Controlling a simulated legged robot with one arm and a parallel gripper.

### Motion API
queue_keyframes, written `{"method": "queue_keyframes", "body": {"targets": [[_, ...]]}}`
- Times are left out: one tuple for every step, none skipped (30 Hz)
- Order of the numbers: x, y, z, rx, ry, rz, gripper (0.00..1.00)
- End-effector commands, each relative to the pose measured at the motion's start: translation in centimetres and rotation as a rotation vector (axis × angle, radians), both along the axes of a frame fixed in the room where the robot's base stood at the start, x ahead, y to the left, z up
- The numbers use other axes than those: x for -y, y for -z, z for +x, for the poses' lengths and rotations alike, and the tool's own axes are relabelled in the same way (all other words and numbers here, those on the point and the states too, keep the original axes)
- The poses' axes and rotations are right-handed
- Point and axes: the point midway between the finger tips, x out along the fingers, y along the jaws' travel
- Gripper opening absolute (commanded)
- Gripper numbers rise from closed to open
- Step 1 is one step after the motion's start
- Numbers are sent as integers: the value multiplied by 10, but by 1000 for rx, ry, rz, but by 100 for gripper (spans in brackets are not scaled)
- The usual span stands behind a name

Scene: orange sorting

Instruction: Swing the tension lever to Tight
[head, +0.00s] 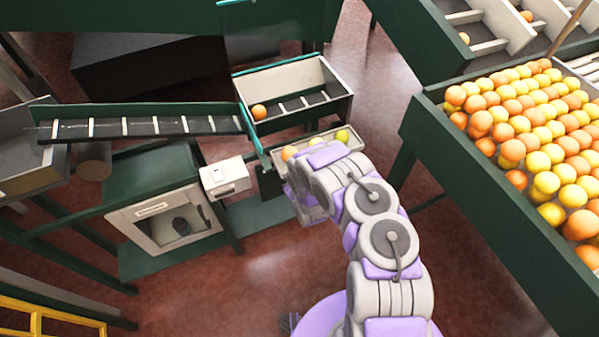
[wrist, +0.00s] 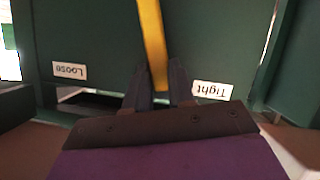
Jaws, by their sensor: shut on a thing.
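In the wrist view the yellow tension lever (wrist: 151,42) comes down from the top edge, leaning slightly. My gripper (wrist: 160,92) is shut on its lower end. The upside-down "Tight" label (wrist: 212,90) is just right of the fingers, and the "Loose" label (wrist: 69,70) is farther off to the left. Both are on a dark green panel (wrist: 210,35). In the head view my gripper (head: 312,212) is partly hidden under my purple and grey arm, and the lever cannot be made out there.
A slatted conveyor (head: 140,127) runs left of a pale-walled bin (head: 297,75) holding an orange. A small tray (head: 330,143) with a few fruits lies by my arm. A large green-sided table (head: 480,200) of oranges stands at right. Red floor is open in front.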

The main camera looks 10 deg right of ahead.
Motion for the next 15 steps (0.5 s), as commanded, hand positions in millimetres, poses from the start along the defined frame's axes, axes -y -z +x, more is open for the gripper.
{"method": "queue_keyframes", "body": {"targets": [[-8, 4, -2, 13, -5, -41, 0], [-11, 5, -3, 21, -5, -65, 0], [-14, 6, -4, 32, -5, -97, 0], [-17, 7, -5, 40, -5, -121, 0], [-20, 8, -6, 47, -6, -142, 0], [-23, 10, -7, 58, -6, -171, 0], [-24, 11, -7, 66, -5, -191, 0], [-26, 12, -7, 72, -4, -211, 0], [-29, 13, -8, 80, -4, -235, 0], [-30, 14, -8, 86, -3, -253, 0], [-32, 15, -9, 91, -5, -269, 0], [-34, 17, -9, 98, -4, -288, 0], [-35, 18, -10, 102, -5, -303, 0], [-37, 18, -10, 107, -6, -314, 0], [-38, 19, -10, 111, -5, -330, 0]]}}
